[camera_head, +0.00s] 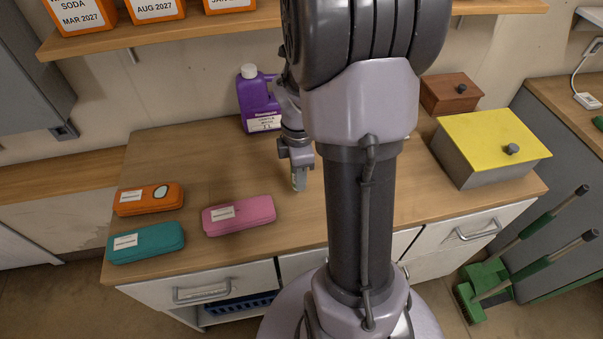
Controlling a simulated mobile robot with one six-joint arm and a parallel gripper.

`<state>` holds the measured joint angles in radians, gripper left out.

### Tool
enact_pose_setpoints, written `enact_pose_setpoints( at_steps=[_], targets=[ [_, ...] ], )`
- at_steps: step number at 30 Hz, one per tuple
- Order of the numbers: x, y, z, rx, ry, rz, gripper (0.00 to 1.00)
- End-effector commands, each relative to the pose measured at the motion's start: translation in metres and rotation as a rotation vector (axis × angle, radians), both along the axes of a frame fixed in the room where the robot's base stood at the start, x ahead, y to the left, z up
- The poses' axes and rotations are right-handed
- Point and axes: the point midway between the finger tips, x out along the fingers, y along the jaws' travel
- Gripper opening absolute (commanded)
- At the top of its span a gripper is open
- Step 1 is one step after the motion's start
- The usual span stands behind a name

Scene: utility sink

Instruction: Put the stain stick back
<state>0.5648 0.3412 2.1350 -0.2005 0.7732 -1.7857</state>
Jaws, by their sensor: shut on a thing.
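My gripper (299,165) hangs over the middle of the wooden counter, pointing down. It is shut on a small pale stick (299,182) with a greenish part, which looks like the stain stick; its label is too small to read. I cannot tell whether its lower end touches the counter. Three closed, labelled cases lie to the left: an orange case (148,199) with a pale oval on its lid, a teal case (146,243) and a pink case (238,215). The pink case is nearest to the gripper. Their labels are too small to read.
A purple jug (257,101) stands behind the gripper. At the right are a small brown wooden box (451,95) and a grey box with a yellow lid (491,140). A shelf (180,34) with orange containers overhangs the back. My arm hides the counter's middle right.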

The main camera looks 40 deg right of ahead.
Motion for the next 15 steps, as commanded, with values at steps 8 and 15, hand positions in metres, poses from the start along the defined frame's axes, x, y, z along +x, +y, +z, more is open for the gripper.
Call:
enact_pose_setpoints(
  at_steps=[8,15],
  targets=[
    [0.035,-0.034,-0.011,0.0,0.0,0.001,0.0],
    [0.035,-0.034,-0.042,0.001,0.001,0.001,0.0]
  ],
)
